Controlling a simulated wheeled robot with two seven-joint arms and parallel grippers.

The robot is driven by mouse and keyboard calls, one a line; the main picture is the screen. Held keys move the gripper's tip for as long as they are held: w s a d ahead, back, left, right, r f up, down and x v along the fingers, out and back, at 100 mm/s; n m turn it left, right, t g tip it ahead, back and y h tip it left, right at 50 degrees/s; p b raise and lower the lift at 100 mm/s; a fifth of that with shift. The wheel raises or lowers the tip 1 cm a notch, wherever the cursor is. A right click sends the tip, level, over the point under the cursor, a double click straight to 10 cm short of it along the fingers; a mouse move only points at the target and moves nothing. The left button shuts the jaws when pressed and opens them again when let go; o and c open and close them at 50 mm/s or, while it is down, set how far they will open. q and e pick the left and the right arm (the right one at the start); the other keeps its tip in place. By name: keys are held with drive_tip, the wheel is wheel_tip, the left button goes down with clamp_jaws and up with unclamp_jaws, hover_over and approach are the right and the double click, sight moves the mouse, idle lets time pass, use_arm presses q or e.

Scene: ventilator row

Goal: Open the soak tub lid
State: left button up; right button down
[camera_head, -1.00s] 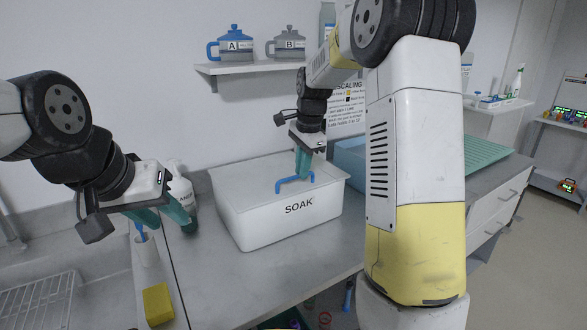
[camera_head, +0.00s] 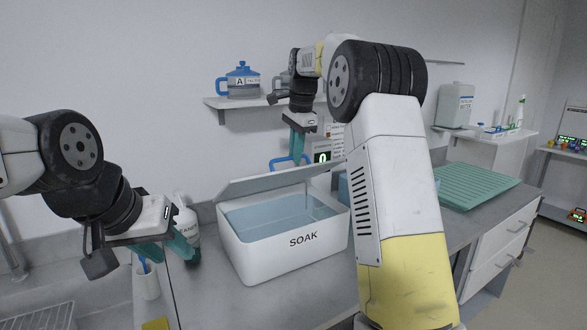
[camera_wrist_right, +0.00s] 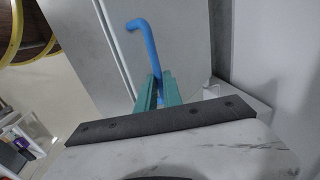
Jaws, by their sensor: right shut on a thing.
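The white soak tub (camera_head: 290,262), marked SOAK, stands on the grey counter. Its lid (camera_head: 280,180) is raised and tilted at the back, and clear bluish liquid shows inside. My right gripper (camera_head: 298,145) is above the lid, shut on the blue lid handle (camera_head: 287,162). In the right wrist view the green fingers (camera_wrist_right: 157,92) close on one end of the blue handle (camera_wrist_right: 143,40), with the pale lid (camera_wrist_right: 105,60) beside it. My left gripper (camera_head: 172,250) is left of the tub, near a white bottle; its finger gap is not clear.
The white bottle (camera_head: 187,228) and a white cup (camera_head: 146,282) stand left of the tub. A shelf (camera_head: 262,101) with a blue-lidded jug (camera_head: 239,82) is on the wall behind. A green ribbed mat (camera_head: 475,185) lies to the right.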

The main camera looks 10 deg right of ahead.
drive_tip(key=shift+w+a+r, duration=0.3)
drive_tip(key=shift+w, duration=0.2)
drive_tip(key=shift+w+a+r, duration=0.3)
drive_tip(key=shift+w, duration=0.15)
drive_tip(key=c, duration=1.5)
unclamp_jaws()
drive_tip(key=shift+w+a, duration=0.1)
drive_tip(key=shift+w, duration=0.05)
drive_tip(key=shift+r, duration=0.25)
drive_tip(key=v, duration=0.7)
drive_tip(key=shift+r, duration=0.2)
drive_tip(key=shift+d, duration=0.25)
